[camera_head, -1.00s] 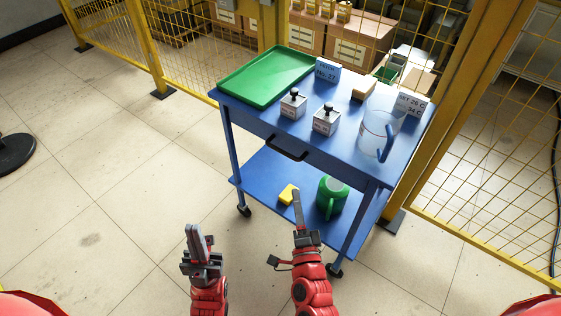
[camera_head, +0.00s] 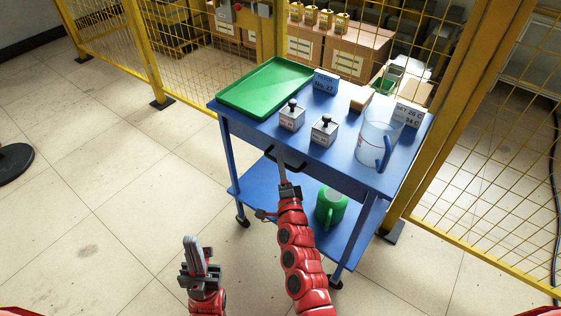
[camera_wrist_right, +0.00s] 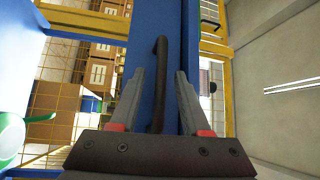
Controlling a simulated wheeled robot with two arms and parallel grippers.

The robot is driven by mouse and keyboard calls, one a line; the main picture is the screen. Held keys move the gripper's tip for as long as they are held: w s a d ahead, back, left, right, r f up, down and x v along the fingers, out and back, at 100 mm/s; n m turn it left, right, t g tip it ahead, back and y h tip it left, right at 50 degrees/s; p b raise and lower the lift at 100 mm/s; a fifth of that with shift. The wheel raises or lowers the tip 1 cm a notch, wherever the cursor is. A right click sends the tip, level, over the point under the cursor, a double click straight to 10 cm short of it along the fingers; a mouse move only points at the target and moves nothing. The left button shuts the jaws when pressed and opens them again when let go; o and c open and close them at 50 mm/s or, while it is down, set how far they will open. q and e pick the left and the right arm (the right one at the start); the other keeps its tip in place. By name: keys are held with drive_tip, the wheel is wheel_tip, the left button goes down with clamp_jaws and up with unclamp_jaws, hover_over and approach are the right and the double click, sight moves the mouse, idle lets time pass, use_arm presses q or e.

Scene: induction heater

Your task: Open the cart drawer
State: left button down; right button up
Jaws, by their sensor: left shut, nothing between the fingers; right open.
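The blue cart (camera_head: 410,172) stands ahead in the head view. Its drawer front (camera_head: 330,178) lies under the top's near edge and looks closed. A dark bar handle (camera_head: 297,168) is on it. My right gripper (camera_head: 281,158) is at the handle, partly covering it. In the right wrist view the handle (camera_wrist_right: 160,95) runs between the two open fingers of the right gripper (camera_wrist_right: 160,73), with gaps on both sides. I cannot tell whether a finger touches it. My left gripper (camera_head: 192,240) is shut and empty, low over the floor, left of the right arm.
Yellow mesh fencing (camera_head: 480,150) stands behind.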

drive_tip(key=shift+w+a+r, duration=0.1)
drive_tip(key=shift+w, duration=0.55)
clamp_jaws()
idle(1.0)
